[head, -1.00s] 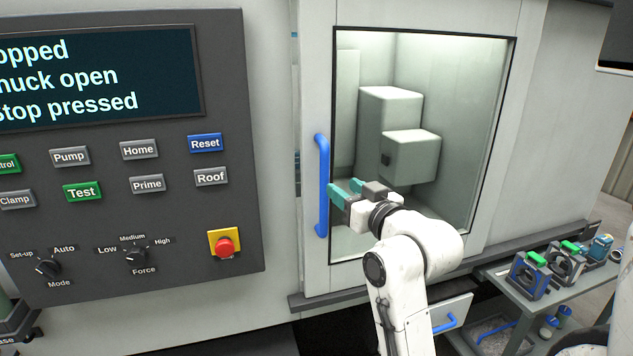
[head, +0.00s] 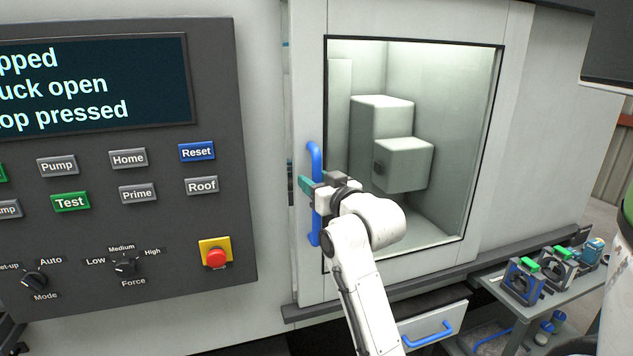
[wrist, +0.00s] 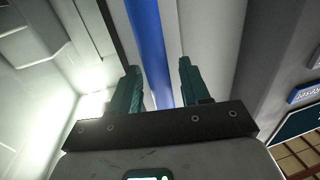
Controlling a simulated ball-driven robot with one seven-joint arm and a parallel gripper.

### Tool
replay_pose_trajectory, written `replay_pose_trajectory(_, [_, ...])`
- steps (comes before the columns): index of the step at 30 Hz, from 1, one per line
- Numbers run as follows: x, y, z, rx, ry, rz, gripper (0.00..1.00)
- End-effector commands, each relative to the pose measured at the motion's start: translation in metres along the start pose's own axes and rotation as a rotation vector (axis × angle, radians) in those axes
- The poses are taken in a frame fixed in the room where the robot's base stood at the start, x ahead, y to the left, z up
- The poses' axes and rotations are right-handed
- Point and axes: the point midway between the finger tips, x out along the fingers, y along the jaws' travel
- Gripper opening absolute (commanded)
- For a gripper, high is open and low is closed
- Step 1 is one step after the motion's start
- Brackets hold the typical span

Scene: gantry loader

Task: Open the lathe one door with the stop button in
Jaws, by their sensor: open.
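The lathe door (head: 400,268) is a pale panel with a large window, and it looks shut. Its upright blue handle (head: 314,232) runs along the door's left side. My gripper (head: 309,182) is open at the handle's middle, with its teal fingers pointing left. In the wrist view the blue handle (wrist: 149,40) passes between the spread fingers of my gripper (wrist: 158,80), with a gap on each side. The red stop button (head: 215,257) on its yellow plate is on the control panel, left of the door. The display (head: 95,85) shows a cut-off line ending "op pressed".
The control panel (head: 225,320) carries several buttons and two knobs left of the door. A ledge (head: 380,283) runs beneath the door. A drawer (head: 425,325) with a blue handle is below. A side table (head: 525,308) with several parts stands at right.

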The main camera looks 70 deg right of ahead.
Motion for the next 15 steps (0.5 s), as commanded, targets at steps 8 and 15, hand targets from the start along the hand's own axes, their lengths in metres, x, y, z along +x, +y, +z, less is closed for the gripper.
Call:
replay_pose_trajectory(8, [-0.0003, -0.0002, 0.0, 0.0, 0.0, 0.0, 0.27])
replay_pose_trajectory(15, [-0.0003, -0.0002, 0.0, 0.0, 0.0, 0.0, 0.04])
